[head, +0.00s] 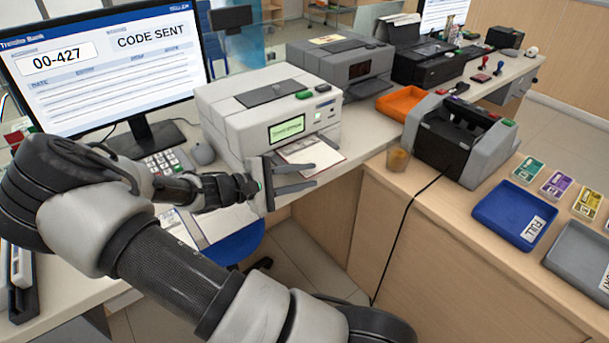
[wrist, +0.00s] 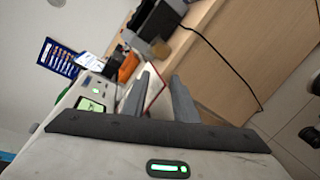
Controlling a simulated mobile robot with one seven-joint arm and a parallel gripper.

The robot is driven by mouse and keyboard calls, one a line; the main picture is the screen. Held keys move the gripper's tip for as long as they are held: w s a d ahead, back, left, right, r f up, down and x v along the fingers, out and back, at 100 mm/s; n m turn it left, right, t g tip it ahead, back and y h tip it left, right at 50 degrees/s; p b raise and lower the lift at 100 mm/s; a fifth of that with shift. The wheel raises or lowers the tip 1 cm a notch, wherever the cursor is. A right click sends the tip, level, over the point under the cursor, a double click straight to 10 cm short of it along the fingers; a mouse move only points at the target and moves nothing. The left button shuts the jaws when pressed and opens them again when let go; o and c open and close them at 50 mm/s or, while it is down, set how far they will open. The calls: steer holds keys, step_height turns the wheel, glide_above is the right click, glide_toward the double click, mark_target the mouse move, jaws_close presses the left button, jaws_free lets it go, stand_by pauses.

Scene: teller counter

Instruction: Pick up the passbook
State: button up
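The passbook (head: 318,155) lies open, white pages up with a thin red edge, at the front of the grey-white printer (head: 268,112), sticking out over the counter edge. My gripper (head: 314,175) is open in front of the printer, its two fingers pointing right, close to the passbook's near side. The upper finger overlaps part of the passbook in the head view. In the wrist view the passbook's red edge (wrist: 157,92) shows between the two spread fingers (wrist: 160,82). I cannot tell whether either finger touches it.
A monitor (head: 105,65) reading "CODE SENT" and a keypad (head: 167,162) stand left of the printer. An orange tray (head: 401,103), a cup (head: 398,159), a note counter (head: 460,140) and a blue tray (head: 515,214) are to the right. A black cable hangs down the counter front.

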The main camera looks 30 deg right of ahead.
steer(key=shift+o, duration=0.6)
steer(key=shift+w+a+r, duration=0.1)
steer(key=shift+a+r, duration=0.05)
steer(key=shift+a, duration=0.1)
steer(key=p+v, duration=0.2)
steer(key=v, duration=1.5)
steer(key=shift+c, duration=0.2)
